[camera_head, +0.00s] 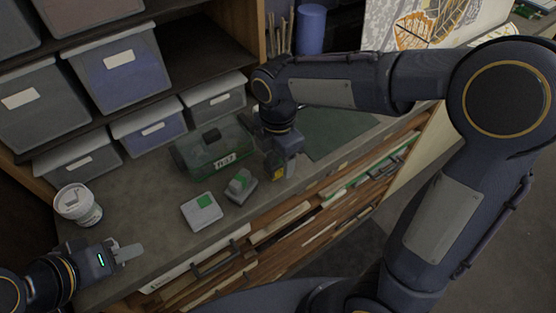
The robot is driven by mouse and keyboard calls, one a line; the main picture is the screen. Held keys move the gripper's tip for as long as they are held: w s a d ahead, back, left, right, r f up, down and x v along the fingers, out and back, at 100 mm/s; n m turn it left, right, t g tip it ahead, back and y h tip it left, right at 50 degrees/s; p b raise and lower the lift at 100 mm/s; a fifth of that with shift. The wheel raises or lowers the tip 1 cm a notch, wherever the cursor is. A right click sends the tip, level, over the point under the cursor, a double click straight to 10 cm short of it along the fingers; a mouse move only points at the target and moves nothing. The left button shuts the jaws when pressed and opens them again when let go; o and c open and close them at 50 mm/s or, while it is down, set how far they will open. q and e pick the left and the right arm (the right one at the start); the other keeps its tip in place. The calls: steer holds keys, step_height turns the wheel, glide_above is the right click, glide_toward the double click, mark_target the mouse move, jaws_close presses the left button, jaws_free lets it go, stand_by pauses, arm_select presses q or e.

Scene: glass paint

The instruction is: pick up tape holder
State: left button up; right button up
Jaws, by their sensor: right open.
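A small grey tape holder (240,186) with a green top sits on the grey worktop, left of my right gripper. My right gripper (280,170) points down close to the worktop. It is open, and its fingertips are partly hidden. A small yellow patch shows at its tips; I cannot tell what it belongs to. My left gripper (128,252) is low at the left over the front of the worktop, well away from the tape holder. Its fingers are too small to tell whether they are apart.
A white box with a green square (202,212) lies left of the tape holder. A dark green labelled case (213,151) lies behind it. A white tub (78,205) stands at the left. Lidded bins line the back. A green mat (335,130) lies right. Drawers (300,225) run below the front edge.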

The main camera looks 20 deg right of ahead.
steer(key=shift+f, duration=0.1)
steer(key=shift+c, duration=0.4)
